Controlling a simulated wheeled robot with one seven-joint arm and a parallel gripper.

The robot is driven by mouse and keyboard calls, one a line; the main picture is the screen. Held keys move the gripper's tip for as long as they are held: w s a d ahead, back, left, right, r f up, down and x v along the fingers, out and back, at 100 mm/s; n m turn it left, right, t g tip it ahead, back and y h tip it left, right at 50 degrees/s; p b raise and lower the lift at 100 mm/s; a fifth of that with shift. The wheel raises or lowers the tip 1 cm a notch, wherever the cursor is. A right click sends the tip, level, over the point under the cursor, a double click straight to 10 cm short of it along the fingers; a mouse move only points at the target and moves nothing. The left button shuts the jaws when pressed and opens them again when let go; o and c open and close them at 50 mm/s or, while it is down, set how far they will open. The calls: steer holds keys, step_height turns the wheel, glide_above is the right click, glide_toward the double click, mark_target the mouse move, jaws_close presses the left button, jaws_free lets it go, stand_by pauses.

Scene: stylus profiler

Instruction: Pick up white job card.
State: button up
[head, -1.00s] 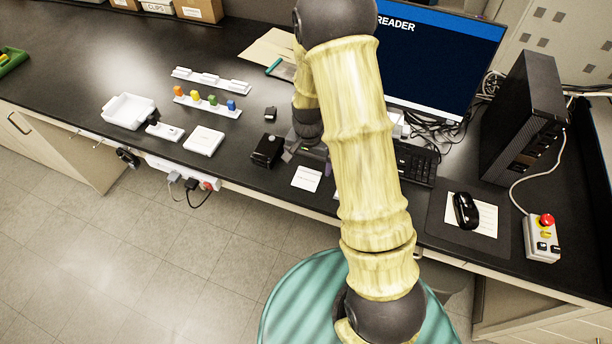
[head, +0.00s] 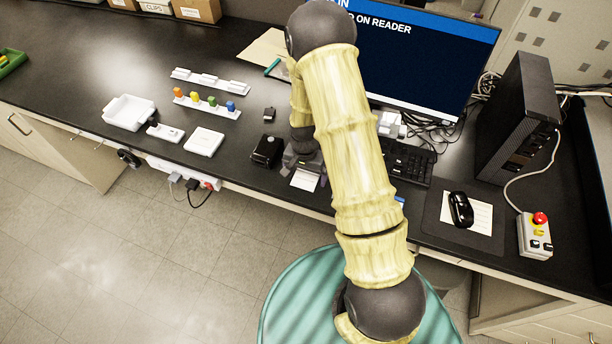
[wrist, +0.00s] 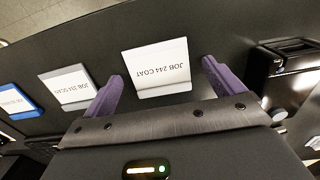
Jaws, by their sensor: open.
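The white job card (wrist: 157,62) lies flat on the dark bench and reads "JOB 244 COAT" upside down in the wrist view. My gripper (wrist: 162,72) is open, with one purple finger on each side of the card and no visible contact. In the head view the card (head: 305,180) is near the bench's front edge, partly covered by my gripper (head: 302,160). How high the fingertips are above the bench I cannot tell.
A grey-edged card (wrist: 68,88) and a blue-edged card (wrist: 15,101) lie left of the white card in the wrist view. A black box-shaped device (head: 266,151) stands close on its other side. The keyboard (head: 408,163) is to the right in the head view.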

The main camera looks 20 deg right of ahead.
mark_target(305, 179)
steer(key=c, duration=1)
steer(key=shift+r, duration=0.1)
steer(key=shift+c, duration=0.2)
step_height(305, 179, up, 10)
steer(key=b, duration=0.2)
steer(key=shift+b, duration=0.3)
